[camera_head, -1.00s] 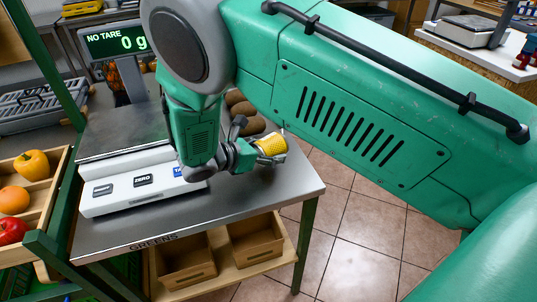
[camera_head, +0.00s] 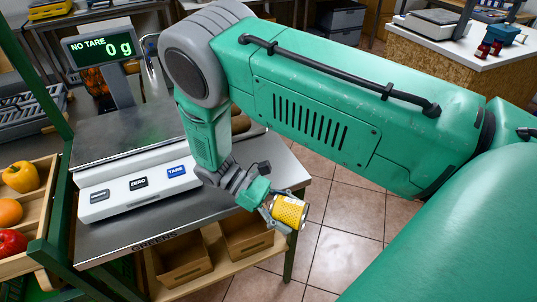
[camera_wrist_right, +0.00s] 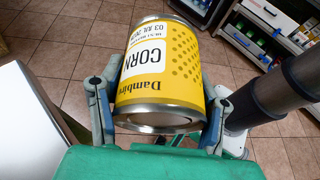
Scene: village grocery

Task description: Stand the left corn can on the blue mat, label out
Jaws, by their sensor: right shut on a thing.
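My right gripper (camera_head: 286,210) is shut on a yellow corn can (camera_head: 291,212) and holds it in the air off the front right corner of the scale table. In the right wrist view the can (camera_wrist_right: 165,68) sits between the two fingers (camera_wrist_right: 158,98), tilted, with one metal end towards the palm. Its white and yellow label reads CORN and appears upside down. I cannot make out a blue mat or a second corn can. My left gripper is not in view.
The scale (camera_head: 140,182) reads 0 g on the steel table (camera_head: 225,215). Cardboard boxes (camera_head: 182,262) sit on the shelf below. A produce crate (camera_head: 45,185) stands at left. A white-topped counter (camera_head: 455,48) with red jars (camera_head: 489,47) is at back right. Tiled floor lies between.

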